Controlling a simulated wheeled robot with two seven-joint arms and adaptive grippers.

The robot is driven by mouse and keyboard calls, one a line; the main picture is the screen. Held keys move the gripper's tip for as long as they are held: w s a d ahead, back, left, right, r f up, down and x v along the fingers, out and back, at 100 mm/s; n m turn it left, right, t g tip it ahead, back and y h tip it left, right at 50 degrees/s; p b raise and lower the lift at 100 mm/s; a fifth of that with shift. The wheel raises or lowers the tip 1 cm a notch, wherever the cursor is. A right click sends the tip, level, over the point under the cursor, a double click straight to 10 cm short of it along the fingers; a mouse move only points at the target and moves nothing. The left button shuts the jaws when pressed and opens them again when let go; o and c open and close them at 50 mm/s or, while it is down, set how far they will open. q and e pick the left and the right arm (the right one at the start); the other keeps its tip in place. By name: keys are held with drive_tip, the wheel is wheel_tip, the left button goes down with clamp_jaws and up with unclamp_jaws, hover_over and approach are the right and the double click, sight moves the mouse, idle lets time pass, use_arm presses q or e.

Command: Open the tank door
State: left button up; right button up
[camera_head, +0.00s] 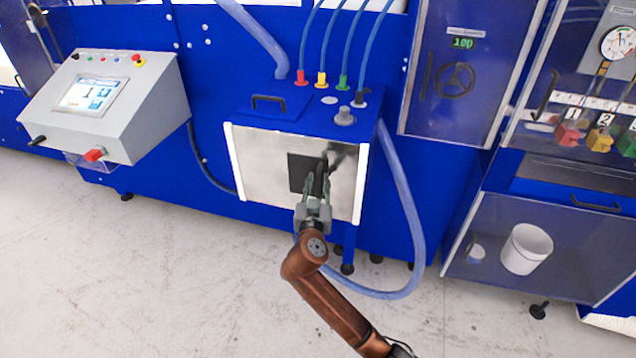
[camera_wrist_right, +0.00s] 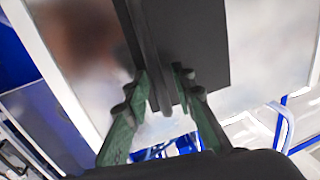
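The tank (camera_head: 246,116) is a blue box with a blue top and a silver front door (camera_head: 260,165) framed by pale side edges. The door looks shut. A black plate (camera_head: 297,172) with an upright black handle sits on the door. My right gripper (camera_head: 319,182) is at this handle, coming from below and in front. In the right wrist view the handle (camera_wrist_right: 147,40) runs between the green fingers (camera_wrist_right: 160,78), one on each side, with little gap. Whether they press on it I cannot tell. My left gripper is in neither view.
A grey control panel (camera_head: 160,95) with a screen stands to the left. Colored hoses enter the tank top, and a thick clear blue hose (camera_head: 405,200) loops down on its right. A cabinet with a white bucket (camera_head: 527,249) is at the right. The floor (camera_head: 150,280) in front is clear.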

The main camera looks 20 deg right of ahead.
clamp_jaws()
idle(0.5)
